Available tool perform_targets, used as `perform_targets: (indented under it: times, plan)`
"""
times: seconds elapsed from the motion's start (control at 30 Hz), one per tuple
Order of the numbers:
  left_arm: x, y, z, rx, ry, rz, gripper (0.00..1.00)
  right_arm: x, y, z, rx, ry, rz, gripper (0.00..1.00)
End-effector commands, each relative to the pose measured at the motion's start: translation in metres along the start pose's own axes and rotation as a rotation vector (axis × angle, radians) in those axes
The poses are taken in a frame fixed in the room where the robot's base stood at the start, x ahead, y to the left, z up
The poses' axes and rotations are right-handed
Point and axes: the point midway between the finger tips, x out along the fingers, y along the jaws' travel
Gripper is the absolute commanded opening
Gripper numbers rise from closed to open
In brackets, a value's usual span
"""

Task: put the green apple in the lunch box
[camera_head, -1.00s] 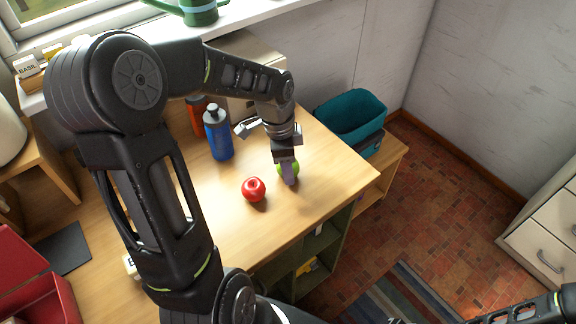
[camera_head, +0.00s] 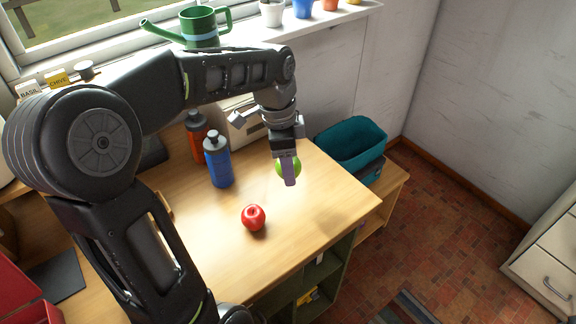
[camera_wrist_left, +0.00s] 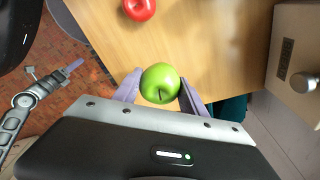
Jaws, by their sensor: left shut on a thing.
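The green apple (camera_head: 282,167) is between the fingers of my left gripper (camera_head: 288,172), held above the wooden table near its far right side. In the left wrist view the green apple (camera_wrist_left: 160,83) shows whole, with a finger on each side of it, and the gripper (camera_wrist_left: 160,90) is shut on it. The lunch box is not clearly seen; a red box (camera_head: 22,290) with a raised red part lies at the left edge, cut off by the frame. My right gripper is not in view in the head view.
A red apple (camera_head: 253,217) sits on the table (camera_head: 215,250). A blue bottle (camera_head: 218,162) and an orange-red bottle (camera_head: 196,132) stand behind it. A teal tub (camera_head: 350,142) is to the right, beyond the table edge. The table's middle is mostly clear.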

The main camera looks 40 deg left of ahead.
Motion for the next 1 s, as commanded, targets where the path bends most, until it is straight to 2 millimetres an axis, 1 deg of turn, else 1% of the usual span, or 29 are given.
perform_targets:
  times: [0.37, 0.47, 0.57, 0.67, 0.77, 0.9, 1.0]
  plan:
    - [0.001, 0.0, -0.001, -0.005, 0.0, 0.0, 0.04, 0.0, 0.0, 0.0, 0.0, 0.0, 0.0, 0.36]
    - [0.004, -0.001, -0.005, -0.031, -0.003, -0.001, 0.04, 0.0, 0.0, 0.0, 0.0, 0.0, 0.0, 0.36]
    - [0.012, -0.004, -0.016, -0.094, -0.01, -0.005, 0.04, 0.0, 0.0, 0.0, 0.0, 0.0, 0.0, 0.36]
    - [0.024, -0.007, -0.034, -0.199, -0.018, -0.014, 0.04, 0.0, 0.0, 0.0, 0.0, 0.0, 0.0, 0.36]
    - [0.04, -0.009, -0.057, -0.333, -0.025, -0.03, 0.04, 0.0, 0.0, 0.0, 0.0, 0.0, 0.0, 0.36]
    - [0.064, -0.009, -0.095, -0.542, -0.026, -0.059, 0.04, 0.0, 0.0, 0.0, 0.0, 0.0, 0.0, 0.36]
    - [0.08, -0.006, -0.119, -0.676, -0.02, -0.079, 0.04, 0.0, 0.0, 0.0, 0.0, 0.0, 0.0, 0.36]
